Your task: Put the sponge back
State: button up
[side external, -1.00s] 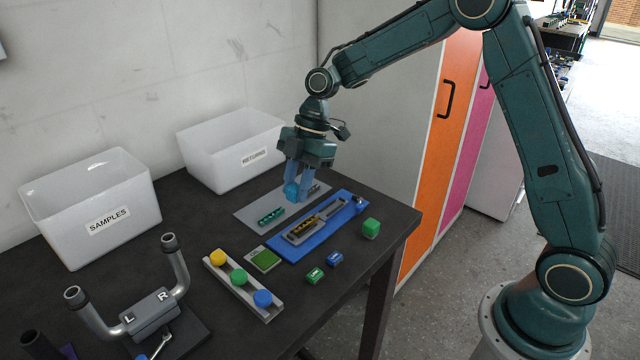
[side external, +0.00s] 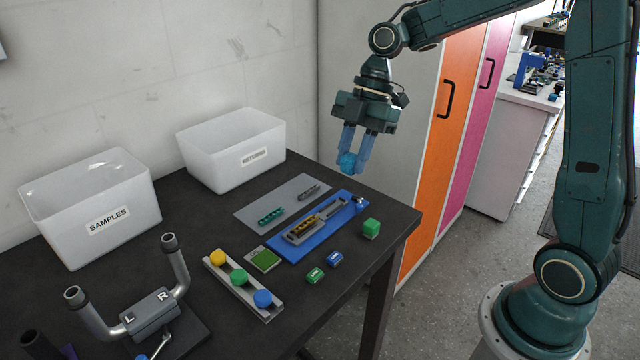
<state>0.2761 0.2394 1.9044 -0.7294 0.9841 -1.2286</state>
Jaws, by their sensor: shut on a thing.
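My gripper (side external: 354,160) is shut on a small light blue block (side external: 347,163) and holds it in the air above the far right part of the table. The block's shape is partly hidden by the blue fingers. I cannot tell for sure that it is the sponge. A green cube (side external: 371,229) stands on the table near the right edge. A flat green pad in a pale frame (side external: 263,260) lies left of the blue tray (side external: 287,249). The tray holds a grey and yellow part and lies below my gripper in the picture.
A grey mat (side external: 251,212) carries a green part and a dark part. White bins marked SAMPLES (side external: 80,240) and RETURNS (side external: 225,180) stand at the back. A rail with coloured knobs (side external: 265,314), two small blocks and a two-handled L/R device (side external: 150,312) are nearer.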

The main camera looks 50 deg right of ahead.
aim_at(351, 250)
jog(key=f, duration=0.6)
jog(key=s+f, duration=0.1)
jog(key=f, duration=1.2)
jog(key=shift+s+d, duration=0.3)
jog(key=shift+s, duration=0.05)
jog(key=shift+f, duration=0.1)
dwell(0.3)
jog(key=o, duration=0.9)
jog(key=v, duration=1.2)
